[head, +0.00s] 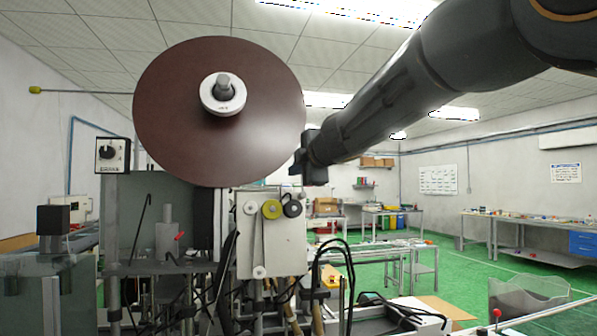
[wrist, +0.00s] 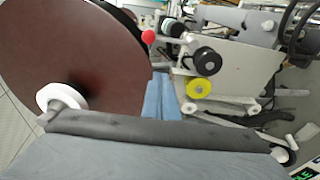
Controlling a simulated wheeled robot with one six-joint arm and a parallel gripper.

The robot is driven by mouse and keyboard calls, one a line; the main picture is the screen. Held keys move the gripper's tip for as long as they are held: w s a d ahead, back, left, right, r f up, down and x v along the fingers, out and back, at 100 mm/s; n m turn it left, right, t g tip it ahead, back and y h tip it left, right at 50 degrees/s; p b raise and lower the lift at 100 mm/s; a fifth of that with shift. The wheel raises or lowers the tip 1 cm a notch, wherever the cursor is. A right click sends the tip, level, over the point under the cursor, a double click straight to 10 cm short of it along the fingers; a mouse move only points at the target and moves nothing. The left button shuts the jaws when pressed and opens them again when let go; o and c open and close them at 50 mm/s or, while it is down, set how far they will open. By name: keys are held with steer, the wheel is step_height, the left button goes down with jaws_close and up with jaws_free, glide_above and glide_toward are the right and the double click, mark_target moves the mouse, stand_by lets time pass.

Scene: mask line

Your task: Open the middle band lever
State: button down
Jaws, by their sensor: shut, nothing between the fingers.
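A red ball knob (wrist: 148,36) on a thin lever shows at the top of the wrist view, above my gripper. A red-tipped lever (head: 180,236) also shows on the machine at the left in the head view. I cannot tell whether these are the same one, or which is the middle band lever. My gripper (head: 305,165) is at the right edge of the large brown disc, seen end on.
The brown disc (head: 220,110) stands on a white hub at the left. The roller panel (head: 272,235) carries a yellow roller (wrist: 199,88) and a black roller (wrist: 208,61). Another red knob (head: 497,313) shows low right. Cables hang below the panel. Open green floor lies beyond.

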steer(key=x, duration=0.7)
steer(key=shift+w+a+p, duration=0.1)
steer(key=shift+w+p, duration=0.1)
steer(key=shift+p, duration=0.2)
steer(key=d, duration=0.1)
steer(key=d+b, duration=0.1)
steer(key=d, duration=0.1)
steer(key=shift+w+d, duration=0.25)
steer(key=shift+w, duration=0.15)
steer(key=shift+d, duration=0.2)
